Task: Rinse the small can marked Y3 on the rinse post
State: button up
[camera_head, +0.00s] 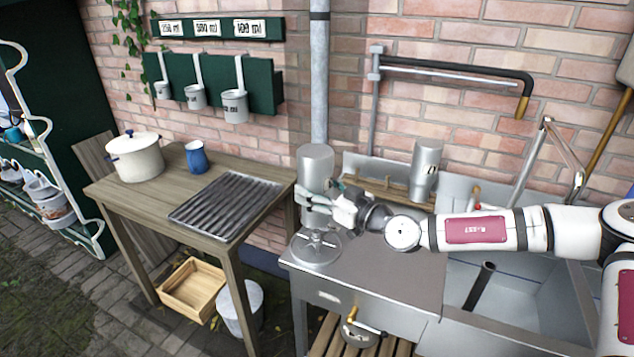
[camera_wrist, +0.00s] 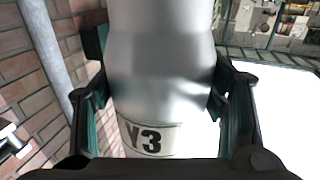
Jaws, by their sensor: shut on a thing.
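The small can marked Y3 (camera_head: 316,162) is a plain metal can, held upright in my gripper (camera_head: 334,205) in the head view. In the wrist view the can (camera_wrist: 160,70) fills the space between the two fingers, and its Y3 label (camera_wrist: 149,139) faces the camera. My gripper is shut around the can's side. The rinse post (camera_head: 316,245), a round spoked fitting on the steel counter, lies directly below the can in the picture.
Another metal can (camera_head: 425,168) stands on a wooden rack (camera_head: 378,190) behind my arm. The sink basin (camera_head: 500,290) is at right, under a black-sleeved pipe (camera_head: 455,68). A wooden table (camera_head: 130,190) at left bears a white pot (camera_head: 136,158), a blue mug (camera_head: 196,157) and a ridged tray (camera_head: 225,204).

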aim_at(326, 216)
jog(key=shift+f+b, duration=0.75)
jog(key=shift+f, duration=2.15)
jog(key=shift+f, duration=0.8)
jog(key=shift+r, duration=0.15)
dwell(2.4)
notch_tip(326, 216, up, 7)
jog(key=p, duration=0.4)
dwell(0.7)
dwell(0.3)
